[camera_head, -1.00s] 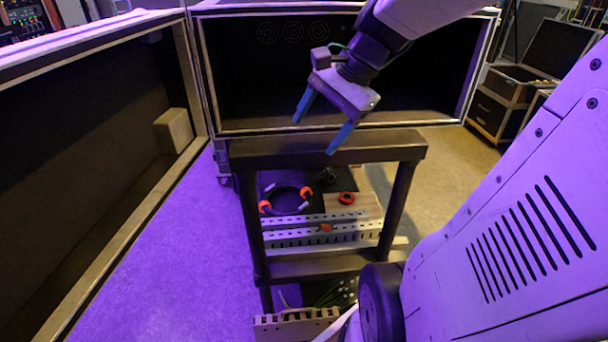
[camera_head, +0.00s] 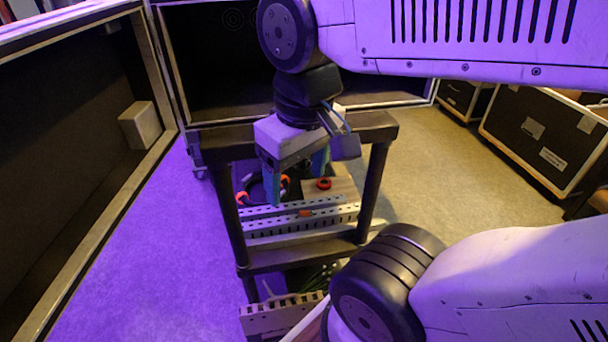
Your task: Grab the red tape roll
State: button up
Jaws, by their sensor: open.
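The red tape roll (camera_head: 324,184) is a small red ring with a dark centre. It sits on a light wooden board (camera_head: 345,188) on the shelf of a dark frame.
A dark cable coil with orange ends (camera_head: 242,197) lies left of the roll, partly hidden by my gripper. Perforated metal rails (camera_head: 270,227) cross in front, with a small orange piece (camera_head: 305,213). The dark frame's top bar (camera_head: 376,131) and posts surround the shelf. Large cases stand around.

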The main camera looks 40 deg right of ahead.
aim_at(323, 180)
jog(key=u, duration=2.05)
jog(key=k, duration=2.15)
jog(key=z, duration=1.9)
